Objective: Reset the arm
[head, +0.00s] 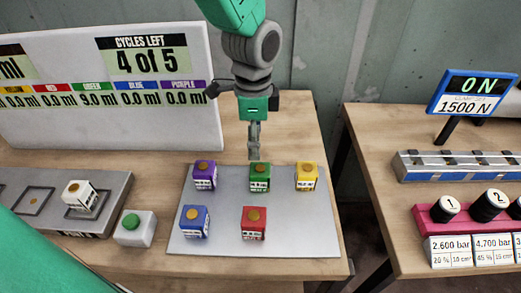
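One gripper (254,150) shows, hanging from the top centre, pointing down just behind the green cube (260,178); I take it as my left. Its fingers show as one narrow grey column, so I cannot tell if they are open or shut. No object shows at its tip. A grey plate (322,238) below bears the green cube, a purple cube (204,177), a yellow cube (306,177), a blue cube (194,222) and a red cube (253,224), each with a round brownish top. My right gripper is not in view.
A display board (185,140) reads "CYCLES LEFT 4 of 5". A white cube (79,195) sits on a grey tray (113,190) at left, near a green button (132,221). A right table holds a force display (472,93), a blue-grey rail (460,168) and numbered black knobs (488,208).

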